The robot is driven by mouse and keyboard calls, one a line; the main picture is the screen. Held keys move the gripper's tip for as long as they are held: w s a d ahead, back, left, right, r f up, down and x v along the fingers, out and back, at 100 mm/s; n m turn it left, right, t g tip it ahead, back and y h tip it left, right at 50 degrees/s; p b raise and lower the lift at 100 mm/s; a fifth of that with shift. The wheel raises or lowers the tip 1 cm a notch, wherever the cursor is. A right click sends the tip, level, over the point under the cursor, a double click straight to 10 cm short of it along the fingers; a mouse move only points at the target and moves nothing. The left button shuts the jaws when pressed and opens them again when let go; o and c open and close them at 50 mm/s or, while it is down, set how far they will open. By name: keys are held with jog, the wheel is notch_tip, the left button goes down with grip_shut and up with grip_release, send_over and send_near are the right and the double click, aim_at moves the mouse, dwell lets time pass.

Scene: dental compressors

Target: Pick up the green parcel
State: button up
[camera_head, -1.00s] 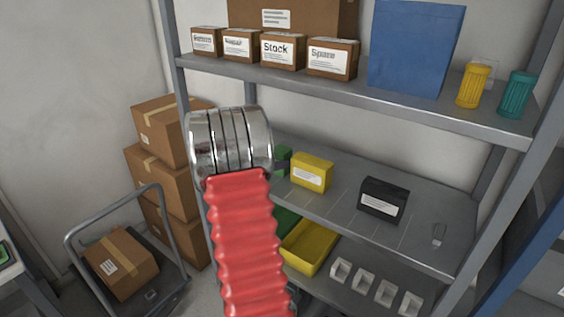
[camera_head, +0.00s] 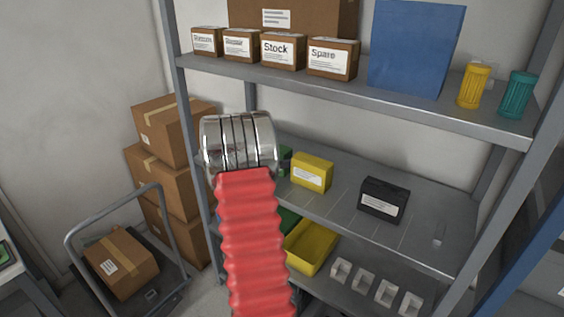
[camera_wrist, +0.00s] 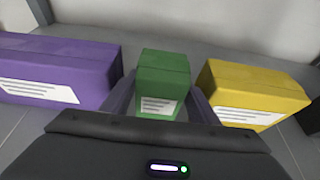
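The green parcel (camera_wrist: 163,72) stands upright on the middle shelf, with a white label on its front. In the wrist view my gripper (camera_wrist: 162,86) is open, with one dark finger on each side of the parcel. Gaps seem to remain between fingers and parcel, and I cannot tell whether either touches. In the head view only a sliver of the green parcel (camera_head: 285,161) shows beside my red arm, which hides the rest and my gripper.
A purple parcel (camera_wrist: 62,72) stands close on the left, and a yellow parcel (camera_wrist: 252,94) close on the right. A black parcel (camera_head: 383,200) is farther right on the shelf (camera_head: 420,232). The upper shelf (camera_head: 350,88) holds boxes and a blue panel overhead.

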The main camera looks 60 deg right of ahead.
jog(key=c, duration=0.8)
notch_tip(320, 180, up, 10)
jog(key=shift+r, duration=0.1)
dwell(0.3)
dwell(0.4)
